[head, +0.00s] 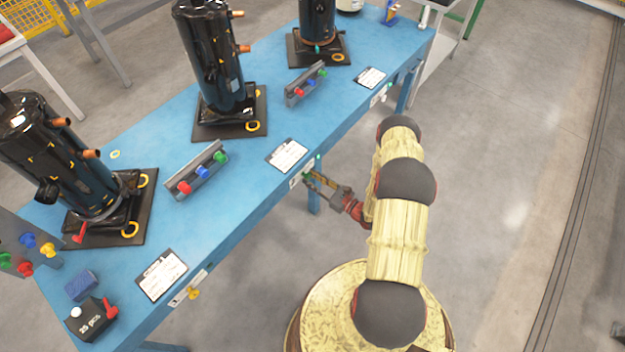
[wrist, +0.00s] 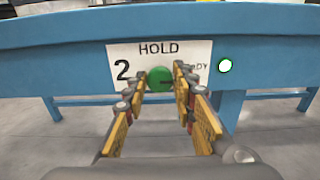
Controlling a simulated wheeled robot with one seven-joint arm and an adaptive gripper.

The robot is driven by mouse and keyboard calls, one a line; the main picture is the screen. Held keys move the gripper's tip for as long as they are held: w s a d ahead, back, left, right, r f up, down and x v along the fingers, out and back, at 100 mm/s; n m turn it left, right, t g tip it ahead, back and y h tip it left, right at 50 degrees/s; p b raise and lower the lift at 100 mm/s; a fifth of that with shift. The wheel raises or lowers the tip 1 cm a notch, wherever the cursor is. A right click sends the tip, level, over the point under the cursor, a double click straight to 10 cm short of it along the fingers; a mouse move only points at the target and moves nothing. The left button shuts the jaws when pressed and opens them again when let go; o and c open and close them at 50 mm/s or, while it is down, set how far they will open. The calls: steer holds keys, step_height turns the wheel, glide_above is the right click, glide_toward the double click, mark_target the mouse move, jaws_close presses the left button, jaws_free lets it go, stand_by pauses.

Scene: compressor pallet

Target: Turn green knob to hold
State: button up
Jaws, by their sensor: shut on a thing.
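The round green knob (wrist: 159,78) sits on a white plate (wrist: 122,54) on the blue table's front edge. In the wrist view the plate reads "HOLD" above the knob, "2" to its left and a partly hidden "READY" to its right. A dark mark shows on the knob's lower right; I cannot tell clearly which way the knob points. My gripper (wrist: 160,80) is shut on the green knob, one finger on each side.
A lit white round lamp with a green rim (wrist: 225,65) is right of the plate. The blue table (head: 240,185) bears black compressors (head: 212,60), small button boxes (head: 198,170) and paper cards (head: 288,155). Another plate with a yellow knob (head: 193,292) is nearer. Floor at right is clear.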

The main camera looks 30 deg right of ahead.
steer(key=shift+c, duration=0.8)
steer(key=n+b, duration=0.1)
steer(key=n, duration=0.2)
steer(key=shift+a+n, duration=0.1)
steer(key=shift+n, duration=0.3)
steer(key=n+b, duration=0.1)
steer(key=n, duration=0.4)
steer(key=shift+f+n, duration=0.1)
steer(key=shift+n, duration=0.2)
steer(key=n+b, duration=0.1)
steer(key=n, duration=0.3)
steer(key=shift+a, duration=0.1)
steer(key=shift+f+n+b, duration=0.1)
steer(key=shift+n+b, duration=0.65)
steer(key=shift+n, duration=1.55)
steer(key=shift+s, duration=0.1)
steer(key=o, duration=1.2)
steer(key=shift+c, duration=0.2)
